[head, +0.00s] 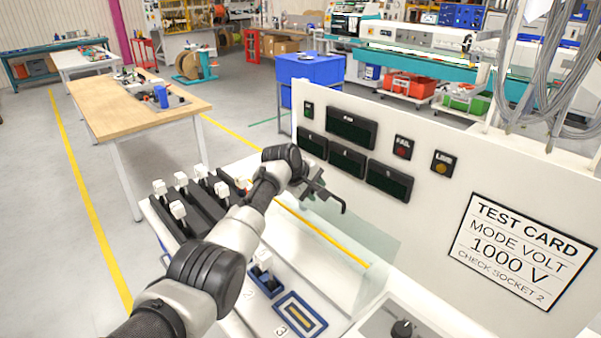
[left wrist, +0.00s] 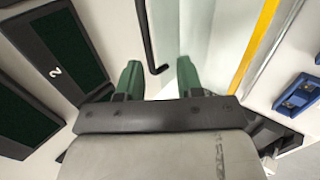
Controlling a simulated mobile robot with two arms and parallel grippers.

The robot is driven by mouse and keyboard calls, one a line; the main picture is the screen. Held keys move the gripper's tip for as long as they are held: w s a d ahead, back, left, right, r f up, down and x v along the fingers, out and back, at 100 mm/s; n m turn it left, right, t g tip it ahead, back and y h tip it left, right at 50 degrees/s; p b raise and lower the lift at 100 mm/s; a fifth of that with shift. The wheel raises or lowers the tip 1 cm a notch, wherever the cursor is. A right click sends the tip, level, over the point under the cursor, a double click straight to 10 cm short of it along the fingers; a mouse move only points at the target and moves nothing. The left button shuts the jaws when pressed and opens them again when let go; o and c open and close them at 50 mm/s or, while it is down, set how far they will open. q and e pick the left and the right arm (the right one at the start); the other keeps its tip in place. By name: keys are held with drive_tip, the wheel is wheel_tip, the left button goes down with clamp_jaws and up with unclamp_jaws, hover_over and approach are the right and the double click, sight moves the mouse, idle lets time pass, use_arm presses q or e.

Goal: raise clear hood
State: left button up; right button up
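The clear hood (head: 375,246) is a see-through panel low in front of the white test panel. It also shows in the left wrist view (left wrist: 200,35). A yellow strip (head: 340,250) runs along it; whether it is part of the hood I cannot tell. A thin black bent bar (head: 343,207), perhaps its handle, shows just beyond my gripper. My left gripper (head: 318,190) is above the hood area. In the left wrist view its green fingers (left wrist: 158,78) are apart, with the bar's bent end (left wrist: 155,70) near the gap between them. My right gripper is out of view.
The white panel (head: 400,215) with dark displays and a test card (head: 522,247) stands close right of my left gripper. Numbered blue sockets (head: 299,316) and white plugs in black holders (head: 178,210) lie below. Grey cables (head: 540,70) hang at upper right.

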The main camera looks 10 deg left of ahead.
use_arm(q)
drive_tip(key=b+v, duration=0.1)
drive_tip(key=v, duration=0.7)
drive_tip(key=shift+b, duration=0.4)
